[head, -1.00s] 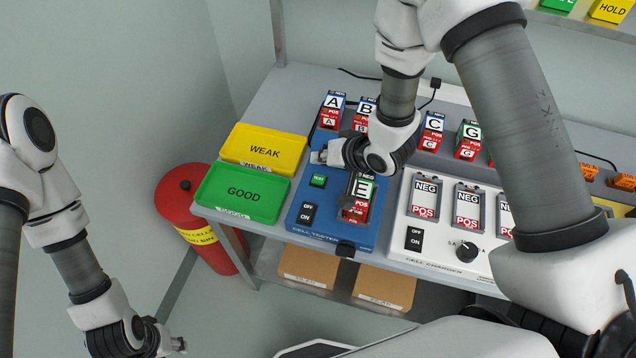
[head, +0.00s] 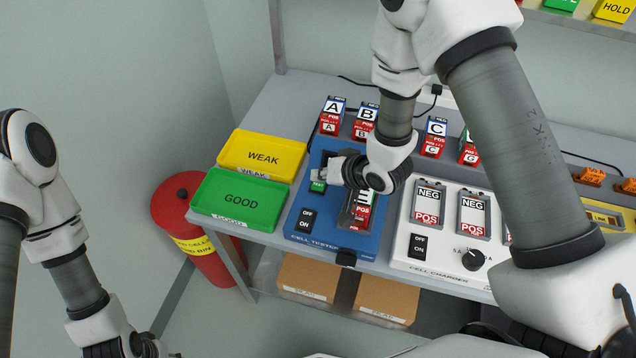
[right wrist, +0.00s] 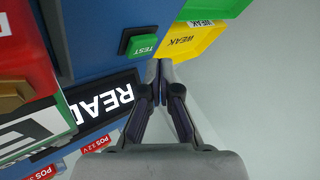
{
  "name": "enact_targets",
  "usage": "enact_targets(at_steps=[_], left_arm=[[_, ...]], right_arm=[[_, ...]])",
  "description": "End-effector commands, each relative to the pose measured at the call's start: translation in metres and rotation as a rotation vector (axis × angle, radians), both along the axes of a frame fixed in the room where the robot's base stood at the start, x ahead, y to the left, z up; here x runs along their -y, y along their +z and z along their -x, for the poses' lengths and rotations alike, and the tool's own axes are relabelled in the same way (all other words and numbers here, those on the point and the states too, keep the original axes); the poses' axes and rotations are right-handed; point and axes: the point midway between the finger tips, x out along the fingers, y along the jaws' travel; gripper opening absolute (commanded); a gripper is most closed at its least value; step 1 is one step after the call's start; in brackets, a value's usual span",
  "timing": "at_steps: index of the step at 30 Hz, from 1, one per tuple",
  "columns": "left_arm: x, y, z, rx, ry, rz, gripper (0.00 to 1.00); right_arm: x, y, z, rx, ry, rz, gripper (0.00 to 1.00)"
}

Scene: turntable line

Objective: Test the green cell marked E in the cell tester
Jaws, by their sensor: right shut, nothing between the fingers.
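The green cell marked E (head: 364,200) lies in the slot of the blue cell tester (head: 327,233), partly hidden by my right gripper. In the right wrist view, part of its letter (right wrist: 32,137) shows at the left edge. The green TEST button (head: 317,187) is on the tester's left side. My right gripper (head: 322,174) is shut and empty just above and behind that button. In the right wrist view, its tips (right wrist: 160,66) are beside the button (right wrist: 141,43), apart from it in the picture. A lit display (right wrist: 100,110) reads "READ", partly cut off. My left gripper (head: 150,346) is mostly cut off at the bottom.
A yellow WEAK tray (head: 262,153) and green GOOD tray (head: 238,202) stand left of the tester. A white cell charger (head: 440,252) is to the right. Several cells (head: 333,115) stand behind. A red bin (head: 188,215) is on the floor at the left.

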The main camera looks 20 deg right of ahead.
Motion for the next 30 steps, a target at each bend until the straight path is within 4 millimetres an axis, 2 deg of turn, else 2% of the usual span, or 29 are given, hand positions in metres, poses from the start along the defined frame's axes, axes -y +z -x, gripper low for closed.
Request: enact_targets(at_steps=[20, 30], left_arm=[[0.0, -0.0001, 0.0001, 0.0, 0.0, 0.0, 0.4], [0.0, -0.0035, 0.0001, 0.0, 0.0, 0.0, 0.4]], right_arm=[[0.0, 0.0, 0.0, 0.0, 0.0, 0.0, 0.0], [0.0001, -0.0086, 0.0001, 0.0, 0.0, 0.0, 0.0]])
